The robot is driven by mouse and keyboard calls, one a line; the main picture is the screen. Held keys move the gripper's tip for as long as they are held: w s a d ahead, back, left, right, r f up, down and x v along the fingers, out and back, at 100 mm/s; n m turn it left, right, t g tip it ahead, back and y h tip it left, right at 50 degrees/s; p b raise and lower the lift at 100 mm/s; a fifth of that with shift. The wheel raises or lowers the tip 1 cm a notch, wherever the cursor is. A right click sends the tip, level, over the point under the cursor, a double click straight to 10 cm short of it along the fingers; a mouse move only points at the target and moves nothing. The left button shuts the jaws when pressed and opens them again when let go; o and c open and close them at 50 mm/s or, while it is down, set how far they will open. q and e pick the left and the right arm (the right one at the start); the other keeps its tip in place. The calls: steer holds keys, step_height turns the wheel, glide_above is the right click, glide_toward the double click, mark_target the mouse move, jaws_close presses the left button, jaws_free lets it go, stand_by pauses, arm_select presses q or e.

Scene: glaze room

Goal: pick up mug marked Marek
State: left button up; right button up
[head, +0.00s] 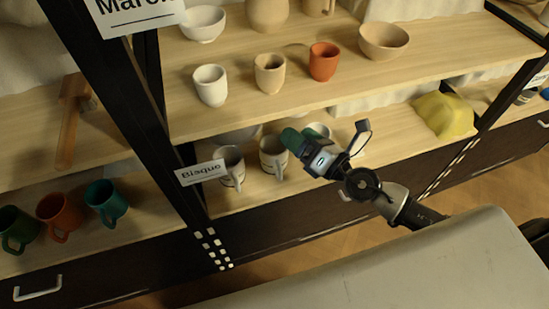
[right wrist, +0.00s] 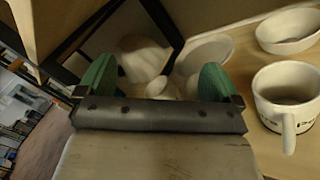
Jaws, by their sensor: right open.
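Two pale mugs with dark lettering stand on the lower shelf in the head view: a left mug (head: 232,167) and a right mug (head: 273,158). I cannot read the name on either. My right gripper (head: 299,140) is over the shelf, just right of the right mug and apart from it. In the right wrist view, my right gripper (right wrist: 157,80) is open, its green fingertips spread with nothing held. A lettered white mug (right wrist: 288,103) stands to the right of the fingers there, its handle towards the camera; its lettering is only partly visible. My left gripper is out of view.
A "Bisque" label (head: 201,172) is on the lower shelf edge and a sign reading "Marek" (head: 135,12) hangs upper left. Above is a shelf board (head: 330,88) with cups and bowls. A yellow cloth-like lump (head: 443,115) lies right. White bowls (right wrist: 290,30) stand behind the mug.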

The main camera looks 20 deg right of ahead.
steer(key=d+f+n+g, duration=0.3)
steer(key=f+n+g, duration=0.35)
steer(key=n, duration=0.45)
steer(key=b, duration=0.2)
glide_toward(263, 143)
steer(key=x, duration=0.6)
steer(key=shift+d+f, duration=0.1)
steer(key=shift+f, duration=0.05)
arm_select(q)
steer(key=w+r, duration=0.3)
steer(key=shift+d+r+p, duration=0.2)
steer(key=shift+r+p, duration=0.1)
arm_select(e)
steer(key=c, duration=1.1)
